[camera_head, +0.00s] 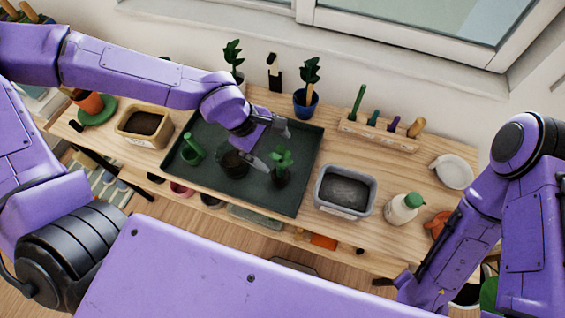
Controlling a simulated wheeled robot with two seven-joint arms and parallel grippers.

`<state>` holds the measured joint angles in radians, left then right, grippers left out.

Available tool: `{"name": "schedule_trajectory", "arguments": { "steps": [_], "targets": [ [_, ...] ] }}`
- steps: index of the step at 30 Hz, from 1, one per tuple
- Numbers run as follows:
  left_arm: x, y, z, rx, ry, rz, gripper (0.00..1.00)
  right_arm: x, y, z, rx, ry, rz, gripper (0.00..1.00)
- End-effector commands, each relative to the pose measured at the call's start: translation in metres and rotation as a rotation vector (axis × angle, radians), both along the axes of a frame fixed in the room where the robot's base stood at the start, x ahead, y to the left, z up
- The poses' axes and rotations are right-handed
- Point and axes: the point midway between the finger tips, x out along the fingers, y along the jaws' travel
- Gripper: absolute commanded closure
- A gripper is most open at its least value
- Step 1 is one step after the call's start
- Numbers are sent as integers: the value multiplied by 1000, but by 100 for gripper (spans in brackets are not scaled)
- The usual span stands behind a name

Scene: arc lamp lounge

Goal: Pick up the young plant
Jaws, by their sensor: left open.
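The young plant (283,160) has green leaves over a dark root ball and stands in the dark green tray (305,150), toward its right side. My left gripper (269,146) is open and empty, with its fingers pointing right, just behind and to the left of the plant. The fingers appear apart from the leaves; its exact height above the tray is hard to tell. A dark pot (234,164) sits left of the plant, partly under the gripper. My right arm is at the right, and its gripper is not visible.
Potted plants (306,100) and a wooden tool rack (378,135) line the back.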

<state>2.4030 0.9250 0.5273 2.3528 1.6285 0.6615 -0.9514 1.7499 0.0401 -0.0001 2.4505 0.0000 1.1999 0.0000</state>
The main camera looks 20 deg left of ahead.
Motion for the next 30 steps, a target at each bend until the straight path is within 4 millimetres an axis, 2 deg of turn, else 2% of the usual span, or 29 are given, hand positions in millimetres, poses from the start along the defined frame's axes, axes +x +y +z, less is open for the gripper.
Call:
{"name": "schedule_trajectory", "arguments": {
  "steps": [5,9,11,19,20,24,27,30],
  "targets": [
    [3,-5,-21,2,1,2,7,0,0,-2,0,0,0,57],
    [7,-13,-48,2,3,-1,7,0,0,-5,0,-1,0,57],
    [9,-17,-56,2,1,-1,7,0,0,-7,0,-1,0,57],
    [10,-21,-59,-2,0,0,7,0,0,-7,0,0,0,57],
    [10,-21,-59,-2,0,0,10,0,0,-7,0,0,0,57],
    [10,-21,-59,-2,0,0,56,0,0,-7,0,0,0,57],
    [10,-21,-59,-2,0,0,86,0,0,-7,0,0,0,57],
    [10,-21,-59,-2,-1,-1,86,0,0,-7,0,0,0,57]
  ]
}}
